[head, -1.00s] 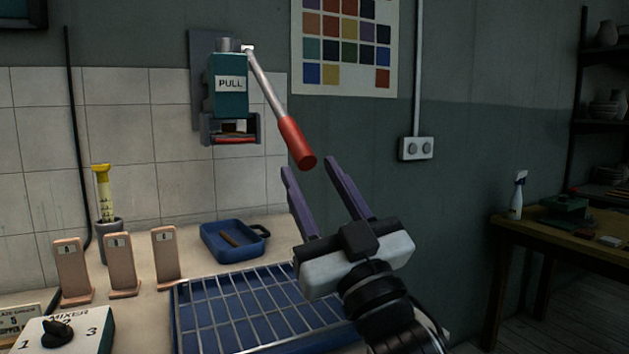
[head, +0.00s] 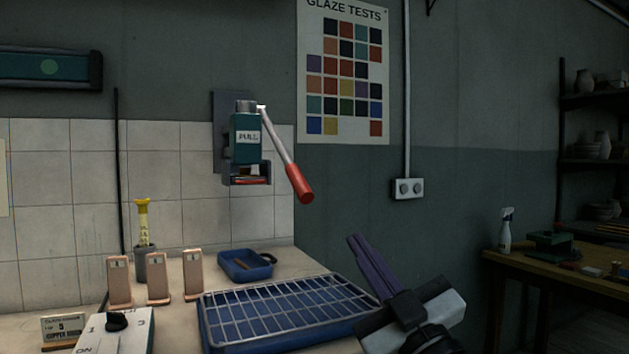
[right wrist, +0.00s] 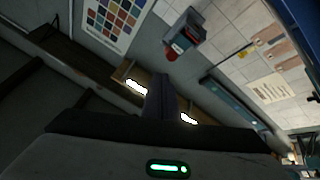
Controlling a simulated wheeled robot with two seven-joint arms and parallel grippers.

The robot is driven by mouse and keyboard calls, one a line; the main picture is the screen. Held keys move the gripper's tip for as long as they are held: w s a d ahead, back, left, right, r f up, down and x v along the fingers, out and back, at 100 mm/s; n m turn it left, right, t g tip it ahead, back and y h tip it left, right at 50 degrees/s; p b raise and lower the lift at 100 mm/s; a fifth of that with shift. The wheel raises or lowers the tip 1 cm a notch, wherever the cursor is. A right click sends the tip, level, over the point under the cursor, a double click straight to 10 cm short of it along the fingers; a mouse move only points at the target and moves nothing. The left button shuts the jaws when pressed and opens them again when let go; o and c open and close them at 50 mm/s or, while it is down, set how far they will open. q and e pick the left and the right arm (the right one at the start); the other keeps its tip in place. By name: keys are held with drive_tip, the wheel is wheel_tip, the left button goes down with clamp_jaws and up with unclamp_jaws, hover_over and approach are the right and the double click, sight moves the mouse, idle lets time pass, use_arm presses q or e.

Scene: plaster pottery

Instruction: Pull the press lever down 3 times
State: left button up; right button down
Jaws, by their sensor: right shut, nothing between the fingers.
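The press (head: 246,137) is a teal box marked PULL on the tiled wall. Its lever (head: 281,152) is a grey rod ending in a red grip (head: 299,184), slanting down to the right. My right gripper (head: 359,243) is shut and empty, below and to the right of the red grip and apart from it. In the right wrist view the shut fingers (right wrist: 160,82) point up the picture, and the press (right wrist: 186,38) with its red grip (right wrist: 171,54) lies beyond them. My left gripper is not in view.
A blue tray with a wire rack (head: 285,308) lies on the counter below the press. A small blue tray (head: 246,264), several upright tiles (head: 158,279) and a mixer box (head: 117,335) stand to the left. The air between gripper and lever is clear.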

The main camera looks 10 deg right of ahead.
drive_tip(key=w+d+f+n+g+h, duration=0.1)
drive_tip(key=d+f+n, duration=0.1)
drive_tip(key=d+f, duration=0.35)
drive_tip(key=d+f+n+g+h, duration=0.1)
drive_tip(key=d+f+n+h, duration=0.1)
drive_tip(key=d, duration=0.6)
drive_tip(key=s+d+f+m+g+h, duration=0.1)
drive_tip(key=s+f+g, duration=0.2)
drive_tip(key=f, duration=0.9)
drive_tip(key=s+d+f+g+h, duration=0.1)
drive_tip(key=s+f+g, duration=0.15)
drive_tip(key=f, duration=0.85)
drive_tip(key=s+a+f+m+g, duration=0.2)
drive_tip(key=s+f+g, duration=0.1)
drive_tip(key=s+f, duration=0.9)
drive_tip(key=s+a+f+m+g, duration=0.15)
drive_tip(key=s+f+g, duration=0.25)
drive_tip(key=s+f, duration=0.8)
drive_tip(key=a+r+m+t, duration=0.1)
drive_tip(key=a+m, duration=0.6)
drive_tip(key=a, duration=0.4)
drive_tip(key=shift+s+y, duration=0.15)
drive_tip(key=shift+y, duration=0.15)
